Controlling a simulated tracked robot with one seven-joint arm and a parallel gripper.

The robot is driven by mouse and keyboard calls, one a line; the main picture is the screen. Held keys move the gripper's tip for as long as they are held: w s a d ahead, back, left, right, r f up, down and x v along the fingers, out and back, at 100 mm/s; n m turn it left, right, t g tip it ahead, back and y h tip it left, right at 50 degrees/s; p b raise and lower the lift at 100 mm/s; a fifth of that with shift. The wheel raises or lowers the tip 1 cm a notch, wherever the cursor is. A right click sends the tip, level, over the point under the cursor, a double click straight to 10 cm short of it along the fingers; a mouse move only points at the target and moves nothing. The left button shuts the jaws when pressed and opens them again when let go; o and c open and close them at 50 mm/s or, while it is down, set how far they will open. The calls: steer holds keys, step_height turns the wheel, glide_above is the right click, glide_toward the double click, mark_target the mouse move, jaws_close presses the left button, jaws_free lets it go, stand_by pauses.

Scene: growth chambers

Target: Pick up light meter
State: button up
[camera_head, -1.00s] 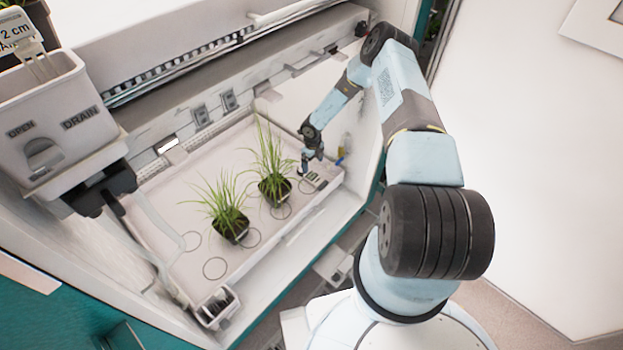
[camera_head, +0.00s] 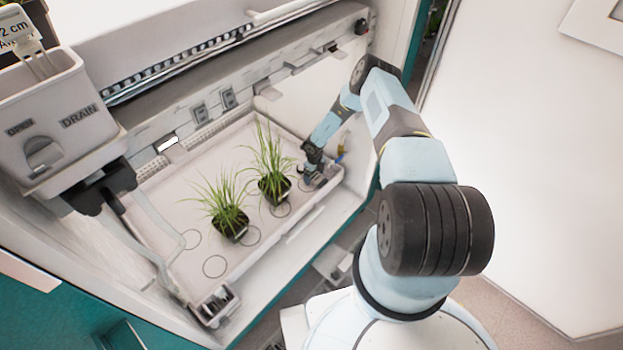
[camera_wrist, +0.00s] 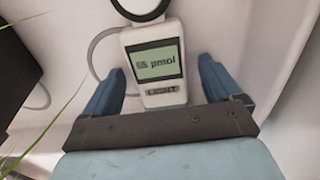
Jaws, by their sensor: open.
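The light meter (camera_wrist: 153,63) is a pale grey handheld device in the wrist view. Its green screen reads "µmol", "LIGHT" is printed below, and a dark-rimmed round part sits at its top edge. My gripper (camera_wrist: 157,80) is open, with one blue finger on each side of the meter's lower body. A gap shows on both sides, so the fingers look apart from it. In the head view my gripper (camera_head: 314,178) is low at the right end of the tray, and it mostly hides the meter there.
Two potted grassy plants, one nearer (camera_head: 229,222) and one farther (camera_head: 274,187), stand in the white tray (camera_head: 184,246) left of my gripper. Tray walls and the chamber wall lie close to the right. A box marked DRAIN (camera_head: 50,120) is at far left.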

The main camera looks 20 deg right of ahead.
mark_target(314, 176)
steer(key=shift+c, duration=0.2)
steer(key=c, duration=1.3)
step_height(314, 176, up, 10)
steer(key=shift+f, duration=0.1)
steer(key=shift+c, duration=0.2)
